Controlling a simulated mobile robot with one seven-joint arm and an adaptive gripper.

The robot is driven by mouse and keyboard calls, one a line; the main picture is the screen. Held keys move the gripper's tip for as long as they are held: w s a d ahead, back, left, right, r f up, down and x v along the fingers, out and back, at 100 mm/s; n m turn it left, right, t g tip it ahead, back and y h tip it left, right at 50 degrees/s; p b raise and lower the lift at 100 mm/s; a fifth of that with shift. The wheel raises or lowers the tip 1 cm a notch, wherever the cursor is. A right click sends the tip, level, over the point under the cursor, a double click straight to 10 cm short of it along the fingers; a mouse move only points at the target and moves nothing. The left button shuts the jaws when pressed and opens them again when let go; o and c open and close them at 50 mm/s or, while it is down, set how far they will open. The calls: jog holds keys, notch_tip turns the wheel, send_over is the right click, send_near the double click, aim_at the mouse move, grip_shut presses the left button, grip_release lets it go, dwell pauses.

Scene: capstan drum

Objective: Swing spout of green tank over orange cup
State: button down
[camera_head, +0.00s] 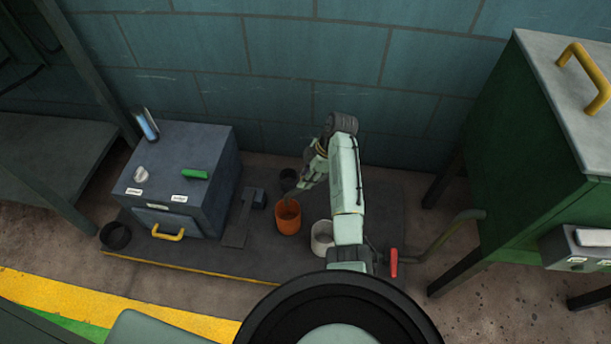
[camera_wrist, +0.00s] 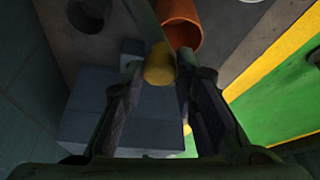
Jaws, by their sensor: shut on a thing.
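The orange cup (camera_head: 288,217) stands on the dark base plate, left of my arm. In the wrist view the orange cup (camera_wrist: 179,22) shows just beyond my fingertips. My gripper (camera_head: 308,178) is above and behind the cup, pointing down. In the wrist view my gripper (camera_wrist: 158,72) is shut on a yellow cylindrical grip (camera_wrist: 160,63). The green tank (camera_head: 535,150) stands at the right.
A grey-blue box (camera_head: 215,170) with a yellow handle stands left of the cup. A white cup (camera_head: 322,238) and a dark cup (camera_head: 289,180) stand near the orange one. A pipe (camera_head: 455,228) and a red handle (camera_head: 393,263) are right of my arm. The wall is close behind.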

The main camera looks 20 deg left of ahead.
dwell(0.5)
jog(key=c, duration=1.3)
grip_release()
jog(key=shift+d+r, duration=0.1)
jog(key=shift+r, duration=0.05)
jog(key=v, duration=1.1)
jog(key=shift+d+r, duration=0.15)
jog(key=shift+r, duration=0.25)
